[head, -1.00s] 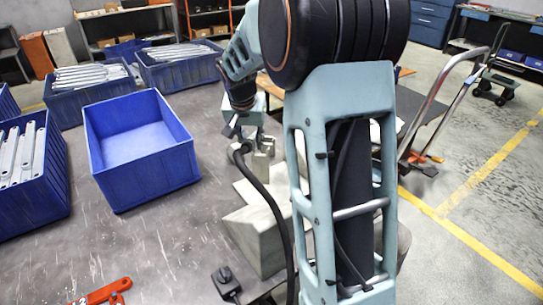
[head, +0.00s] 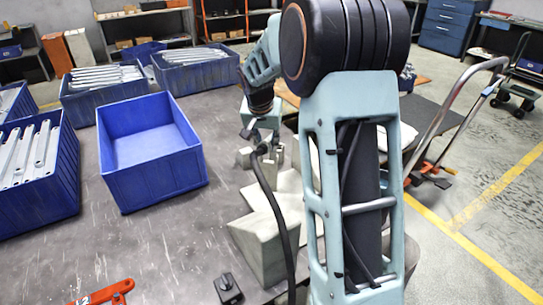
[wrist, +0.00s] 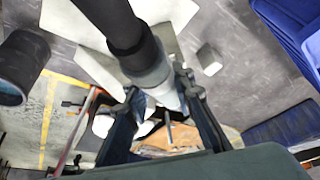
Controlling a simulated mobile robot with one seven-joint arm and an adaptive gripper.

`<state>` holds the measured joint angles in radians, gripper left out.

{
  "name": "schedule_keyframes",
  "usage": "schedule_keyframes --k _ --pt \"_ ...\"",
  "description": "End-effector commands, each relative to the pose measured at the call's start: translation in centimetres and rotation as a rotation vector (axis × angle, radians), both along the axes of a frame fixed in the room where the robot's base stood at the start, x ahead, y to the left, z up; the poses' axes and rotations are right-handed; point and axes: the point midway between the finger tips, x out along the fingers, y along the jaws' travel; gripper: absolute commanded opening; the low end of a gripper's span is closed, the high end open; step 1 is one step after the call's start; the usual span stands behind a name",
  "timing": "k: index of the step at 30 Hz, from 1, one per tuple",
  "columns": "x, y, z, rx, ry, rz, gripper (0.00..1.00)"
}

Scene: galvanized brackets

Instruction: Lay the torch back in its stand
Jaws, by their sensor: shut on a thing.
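The torch (wrist: 150,68) shows in the wrist view as a black handle with a pale grey conical front part. My gripper (wrist: 166,100) is shut around this grey part, one dark finger on each side. In the head view my gripper (head: 254,137) is above the table beside small grey blocks, and a black cable (head: 272,205) hangs from the torch toward the table's front edge. A pale angled block (head: 262,240) stands on the table below; it may be the stand, but I cannot tell for sure.
An empty blue bin (head: 152,180) stands left of my gripper. Blue bins of metal brackets (head: 30,155) stand at the left and back. A small black box (head: 228,288) and an orange tool (head: 105,293) lie near the front. The table between bin and angled block is clear.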

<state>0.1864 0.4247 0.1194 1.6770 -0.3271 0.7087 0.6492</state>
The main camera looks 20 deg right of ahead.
Motion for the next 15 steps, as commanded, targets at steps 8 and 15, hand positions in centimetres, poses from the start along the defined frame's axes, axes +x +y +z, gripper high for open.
schedule_keyframes --k 8,15 --pt "4.8 -2.3 -2.2 0.001 -0.003 -0.002 0.00" --pt "7.8 -3.7 -5.5 0.001 0.000 -0.002 0.00"
